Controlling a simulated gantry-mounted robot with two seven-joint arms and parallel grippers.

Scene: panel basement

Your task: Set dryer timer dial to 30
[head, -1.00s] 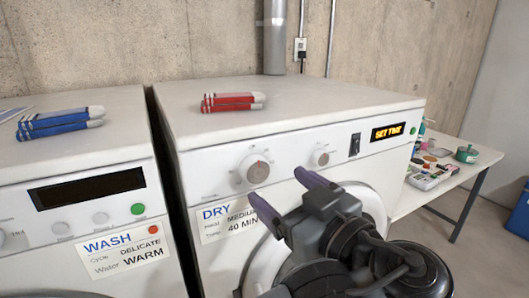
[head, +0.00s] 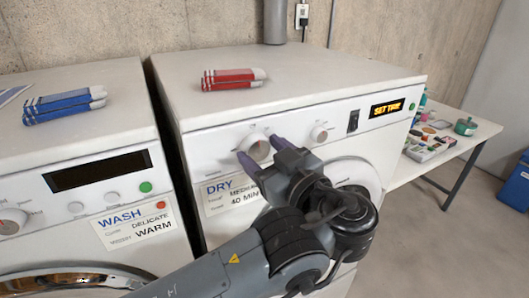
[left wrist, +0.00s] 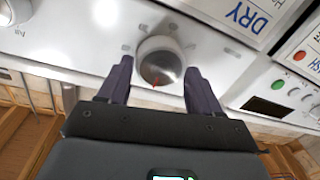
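The dryer's large round dial (head: 256,148) is on its front panel, left of a smaller knob (head: 319,134). My left gripper (head: 263,153) is open at the large dial, one finger on each side. In the left wrist view the large dial (left wrist: 160,60) sits between the open fingers (left wrist: 159,70), with small gaps and no clear grip. A red mark shows on its face; the scale is too small to read. I cannot see my right gripper.
The dryer label (head: 232,194) reads "DRY" and "40 MIN". A black switch (head: 353,120) is right of the knobs. The washer (head: 75,150) stands at left. Red socks (head: 233,79) lie on the dryer, blue socks (head: 64,104) on the washer. A side table (head: 470,130) holds small items.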

